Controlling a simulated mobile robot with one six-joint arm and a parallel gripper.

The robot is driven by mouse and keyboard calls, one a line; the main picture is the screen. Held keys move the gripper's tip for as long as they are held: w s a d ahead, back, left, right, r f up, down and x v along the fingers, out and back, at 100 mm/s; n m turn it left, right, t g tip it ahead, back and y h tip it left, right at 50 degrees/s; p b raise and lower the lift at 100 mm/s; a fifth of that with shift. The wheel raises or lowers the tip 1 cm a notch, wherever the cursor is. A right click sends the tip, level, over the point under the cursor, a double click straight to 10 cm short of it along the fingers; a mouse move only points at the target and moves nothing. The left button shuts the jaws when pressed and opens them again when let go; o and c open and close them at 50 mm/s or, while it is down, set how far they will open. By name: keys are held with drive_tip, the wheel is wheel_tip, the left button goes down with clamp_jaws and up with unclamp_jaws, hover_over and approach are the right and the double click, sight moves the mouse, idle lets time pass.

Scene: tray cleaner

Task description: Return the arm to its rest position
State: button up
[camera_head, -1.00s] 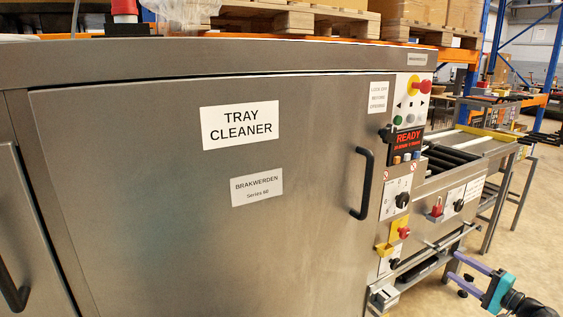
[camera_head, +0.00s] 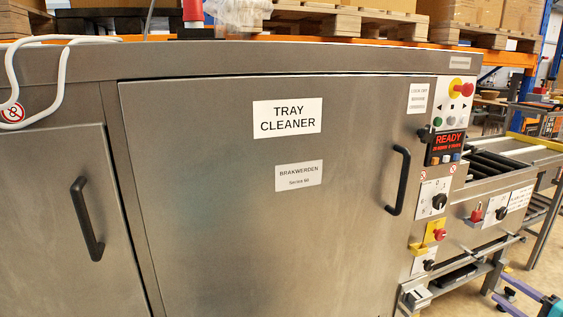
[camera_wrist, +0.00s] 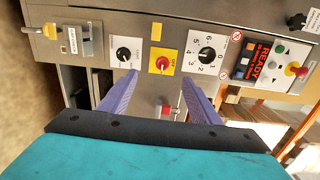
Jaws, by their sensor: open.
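My gripper shows at the lower right of the head view (camera_head: 514,299), partly cut off by the frame edge. In the wrist view its two purple fingers (camera_wrist: 160,88) stand apart with nothing between them. Beyond the fingers is the control panel of the tray cleaner, with a red knob on a yellow plate (camera_wrist: 163,62), a black rotary dial (camera_wrist: 206,55) and a READY display (camera_wrist: 266,63). The fingers appear apart from the panel. The tray cleaner (camera_head: 220,220) has a large closed door with a black handle (camera_head: 398,181).
A roller conveyor (camera_head: 500,160) extends from the cleaner's right side. A second door handle (camera_head: 87,218) is at the left, below a white cable (camera_head: 62,70) hanging over the top edge. Pallets with boxes (camera_head: 340,22) stand behind. Some floor (camera_head: 460,303) shows at the lower right.

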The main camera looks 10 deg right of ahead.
drive_tip(key=w+a+f+n+g+y+p, duration=0.1)
drive_tip(key=w+a+f+g+p, duration=0.15)
drive_tip(key=a+f, duration=0.55)
drive_tip(key=w+a+f+n+g+y+p, duration=0.1)
drive_tip(key=w+a+f+n+g+y, duration=0.2)
drive_tip(key=a, duration=0.9)
drive_tip(key=w+a+f+g+p, duration=0.2)
drive_tip(key=a+f+g, duration=0.2)
drive_tip(key=a+f, duration=0.5)
drive_tip(key=s+a+f+n+g+h+p, duration=0.1)
drive_tip(key=s+a+f+n+g+p, duration=0.15)
drive_tip(key=s+a, duration=0.4)
drive_tip(key=s+a+f+n+g+h+p, duration=0.1)
drive_tip(key=s+a+f+g, duration=0.25)
drive_tip(key=a, duration=0.65)
drive_tip(key=s+a+f+n+g+p, duration=0.2)
drive_tip(key=s+a+f+g, duration=0.15)
drive_tip(key=a, duration=0.45)
drive_tip(key=s+a+n+g+h+p, duration=0.1)
drive_tip(key=s+a+n+h+p, duration=0.1)
drive_tip(key=s, duration=0.6)
drive_tip(key=s+a+f+n+g+h+p, duration=0.1)
drive_tip(key=s+n+h, duration=0.3)
drive_tip(key=s, duration=0.4)
drive_tip(key=shift+s+a+g+h+p, duration=0.2)
drive_tip(key=shift+a+g+h+p, duration=0.1)
drive_tip(key=shift+a+g+p, duration=0.35)
